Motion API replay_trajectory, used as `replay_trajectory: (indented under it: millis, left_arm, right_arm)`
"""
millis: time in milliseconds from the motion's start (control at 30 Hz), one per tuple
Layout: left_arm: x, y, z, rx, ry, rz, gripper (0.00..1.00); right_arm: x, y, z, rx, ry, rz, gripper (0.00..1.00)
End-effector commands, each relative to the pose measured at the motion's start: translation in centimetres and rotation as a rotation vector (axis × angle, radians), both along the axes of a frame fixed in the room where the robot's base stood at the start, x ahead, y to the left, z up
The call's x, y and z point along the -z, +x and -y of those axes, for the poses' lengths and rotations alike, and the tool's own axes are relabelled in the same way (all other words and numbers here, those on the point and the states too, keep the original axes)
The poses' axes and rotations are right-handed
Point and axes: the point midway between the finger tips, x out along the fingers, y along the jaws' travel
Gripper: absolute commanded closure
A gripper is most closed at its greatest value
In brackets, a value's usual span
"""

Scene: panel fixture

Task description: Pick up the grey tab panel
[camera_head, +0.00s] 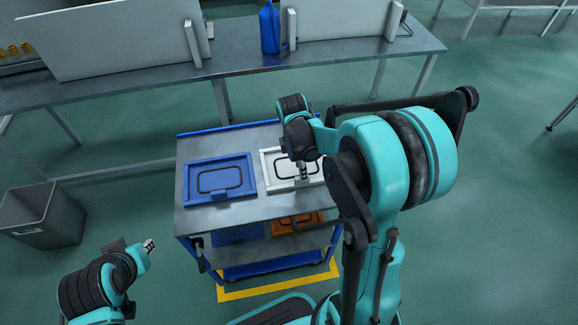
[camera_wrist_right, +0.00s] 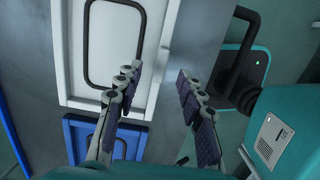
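The grey tab panel (camera_head: 277,176) looks pale grey, nearly white, with a dark rounded outline. It lies flat on the cart's top, and my right arm hides part of it in the head view. It fills the upper left of the right wrist view (camera_wrist_right: 98,89). My right gripper (camera_wrist_right: 156,74) is open and empty, its fingers apart on either side of the panel's edge. One finger overlaps the panel and the other is over bare metal. Contact cannot be told. My left gripper (camera_head: 149,246) is low at the left, away from the cart; its opening is unclear.
A blue panel (camera_head: 219,197) lies left of the grey one on the metal cart (camera_head: 190,221). An orange panel (camera_head: 283,229) is on the lower shelf. A grey bin (camera_head: 42,215) stands at left. A long table (camera_head: 240,85) with a blue bottle (camera_head: 269,30) is behind.

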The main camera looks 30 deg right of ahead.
Motion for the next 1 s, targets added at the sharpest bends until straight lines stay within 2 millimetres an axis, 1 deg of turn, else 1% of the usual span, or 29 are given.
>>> replay_trajectory:
  millis: [33, 167, 233, 333, 433, 500, 700, 733, 767, 800, 867, 1000]
  left_arm:
    - [0.5, 0.0, 0.0, 0.000, 0.000, 0.000, 0.82]
    - [1.1, 0.0, 0.0, 0.000, 0.000, 0.000, 0.82]
    - [1.6, 0.0, 0.0, 0.000, 0.000, 0.000, 0.82]
    - [2.7, 0.0, 0.0, 0.000, 0.000, 0.000, 0.82]
    - [3.4, 0.0, 0.0, 0.000, 0.000, 0.000, 0.82]
    - [3.5, 0.0, 0.0, 0.000, 0.000, 0.000, 0.82]
    - [3.3, 0.0, 0.0, 0.000, 0.000, 0.000, 0.82]
    - [3.3, 0.0, 0.0, 0.000, 0.000, 0.000, 0.82]
    - [3.3, 0.0, 0.0, 0.000, 0.000, 0.000, 0.82]
    - [3.3, 0.0, 0.0, 0.000, 0.000, 0.000, 0.82]
    - [3.3, 0.0, 0.0, 0.000, 0.000, 0.000, 0.82]
    - [3.3, 0.0, 0.0, 0.000, 0.000, 0.000, 0.82]
  right_arm:
    - [0.9, 0.0, 0.1, 0.001, 0.000, 0.001, 0.61]
    - [2.0, -0.1, 0.1, 0.001, 0.001, 0.001, 0.61]
    - [2.8, -0.1, 0.1, 0.001, 0.000, 0.002, 0.61]
    - [4.5, -0.3, 0.1, 0.002, 0.000, 0.002, 0.61]
    - [6.0, -0.3, 0.3, 0.002, 0.000, 0.002, 0.61]
    - [6.4, -0.3, 0.4, 0.002, 0.000, 0.003, 0.61]
    - [6.3, -0.3, 0.4, 0.002, 0.000, 0.003, 0.61]
    - [6.3, -0.3, 0.4, 0.002, 0.000, 0.003, 0.67]
    - [6.3, -0.3, 0.4, 0.002, 0.000, 0.003, 0.74]
    - [6.3, -0.3, 0.4, 0.002, 0.000, 0.003, 0.85]
    - [6.3, -0.3, 0.4, 0.002, 0.000, 0.003, 1.00]
    - [6.3, -0.3, 0.4, 0.002, 0.000, 0.003, 1.00]
